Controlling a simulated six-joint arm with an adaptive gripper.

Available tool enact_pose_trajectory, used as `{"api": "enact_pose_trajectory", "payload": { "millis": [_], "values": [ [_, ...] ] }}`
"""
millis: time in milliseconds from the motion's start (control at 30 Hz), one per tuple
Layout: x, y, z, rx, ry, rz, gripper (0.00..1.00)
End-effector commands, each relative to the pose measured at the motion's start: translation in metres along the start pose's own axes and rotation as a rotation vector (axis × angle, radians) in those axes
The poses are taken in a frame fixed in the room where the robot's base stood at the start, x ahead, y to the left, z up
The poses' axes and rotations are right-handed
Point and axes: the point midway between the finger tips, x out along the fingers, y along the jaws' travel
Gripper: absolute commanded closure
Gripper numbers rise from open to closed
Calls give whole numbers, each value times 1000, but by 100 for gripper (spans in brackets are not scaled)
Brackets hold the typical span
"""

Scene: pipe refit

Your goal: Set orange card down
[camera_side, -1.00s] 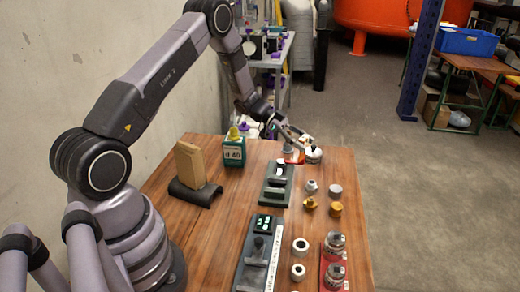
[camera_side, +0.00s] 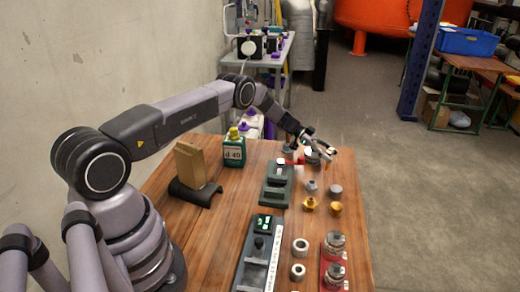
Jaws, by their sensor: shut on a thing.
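The orange card (camera_side: 296,161) shows as a small red-orange patch at the far end of the wooden table, just right of the dark green block fixture. My gripper (camera_side: 308,153) reaches down over this spot from the upper left and is shut on the card. The gripper covers part of the card, and the card is too small to tell whether it touches the table.
A dark green block fixture (camera_side: 276,185) stands left of the card. Silver and brass fittings (camera_side: 335,209) stand nearer on the right. A red tray (camera_side: 326,273) holds metal parts at the front right.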

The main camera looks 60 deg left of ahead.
Motion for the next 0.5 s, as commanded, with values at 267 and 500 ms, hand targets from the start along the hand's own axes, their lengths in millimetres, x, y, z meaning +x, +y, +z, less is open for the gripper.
{"api": "enact_pose_trajectory", "payload": {
  "millis": [267,500],
  "values": [
    [14,-4,28,-1,0,1,77],
    [16,-4,33,0,0,0,77]
  ]
}}
